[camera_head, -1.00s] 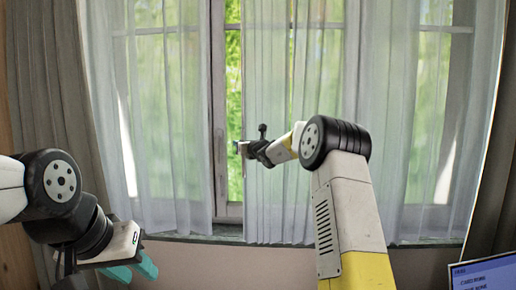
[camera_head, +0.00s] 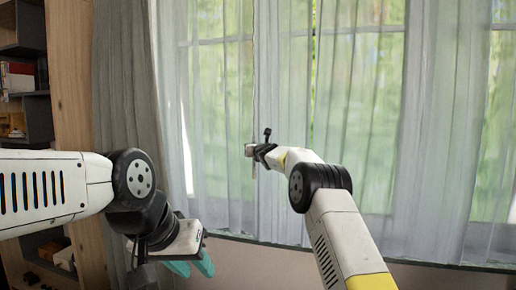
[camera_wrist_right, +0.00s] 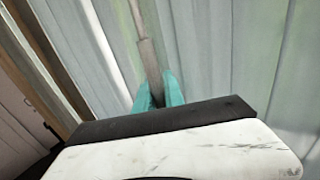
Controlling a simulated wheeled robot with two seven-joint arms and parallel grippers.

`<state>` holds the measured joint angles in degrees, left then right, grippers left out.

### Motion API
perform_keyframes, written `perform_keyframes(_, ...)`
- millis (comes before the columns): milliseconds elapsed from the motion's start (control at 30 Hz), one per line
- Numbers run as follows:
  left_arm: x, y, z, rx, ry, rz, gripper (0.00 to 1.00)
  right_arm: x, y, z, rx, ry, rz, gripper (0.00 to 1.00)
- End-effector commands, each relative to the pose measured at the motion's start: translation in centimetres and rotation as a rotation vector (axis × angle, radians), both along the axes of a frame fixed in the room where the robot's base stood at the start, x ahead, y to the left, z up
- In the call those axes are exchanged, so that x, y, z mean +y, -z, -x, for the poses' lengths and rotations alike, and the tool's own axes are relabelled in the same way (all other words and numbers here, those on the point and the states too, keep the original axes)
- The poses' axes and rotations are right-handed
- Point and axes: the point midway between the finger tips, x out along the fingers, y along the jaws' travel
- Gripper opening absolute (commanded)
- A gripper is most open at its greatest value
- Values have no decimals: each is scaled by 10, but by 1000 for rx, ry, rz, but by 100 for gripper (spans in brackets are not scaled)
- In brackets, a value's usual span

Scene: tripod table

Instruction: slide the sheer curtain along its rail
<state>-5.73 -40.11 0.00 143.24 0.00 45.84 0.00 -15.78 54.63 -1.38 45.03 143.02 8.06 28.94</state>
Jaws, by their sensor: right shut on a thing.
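The sheer curtain (camera_head: 355,120) hangs in pale translucent folds before the window. Its left edge meets another sheer panel (camera_head: 212,110) near the middle of the head view. My right gripper (camera_wrist_right: 160,92) is shut on a thin grey pull rod (camera_wrist_right: 148,55), which stands between its teal fingertips in the wrist view. In the head view the rod (camera_head: 253,165) is at the curtain's left edge, and my right arm partly hides the fingers. My left gripper (camera_head: 192,267) is low at the left, with its teal fingers apart and empty. The rail is out of view.
A thick grey-brown drape (camera_head: 128,120) hangs at the window's left side. Left of it stand a wooden panel (camera_head: 72,80) and dark shelves (camera_head: 22,110) with books. The sill (camera_head: 345,254) runs below the curtains.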

Motion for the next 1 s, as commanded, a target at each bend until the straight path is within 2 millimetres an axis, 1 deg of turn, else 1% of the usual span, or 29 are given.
perform_keyframes(33, 0, 0, 0, 0, 0, 0, 35, 4, -2, 1, -4, -6, -3, 0)
perform_keyframes(200, 0, 0, 0, 0, 0, 0, 35, 5, -3, 2, -5, -8, -3, 0)
perform_keyframes(233, 0, 0, 0, 0, 0, 0, 35, 5, -3, 2, -5, -8, -3, 15)
perform_keyframes(333, 0, 0, 0, 0, 0, 0, 35, 5, -3, 1, -5, -7, -3, 35)
perform_keyframes(733, 0, 0, 0, 0, 0, 0, 35, 4, -1, 3, -2, -7, 0, 35)
perform_keyframes(900, 0, 0, 0, 0, 0, 0, 35, 3, -2, 16, -3, -12, 4, 35)
perform_keyframes(1000, 0, 0, 0, 0, 0, 0, 35, -6, -3, 27, -3, -5, 1, 35)
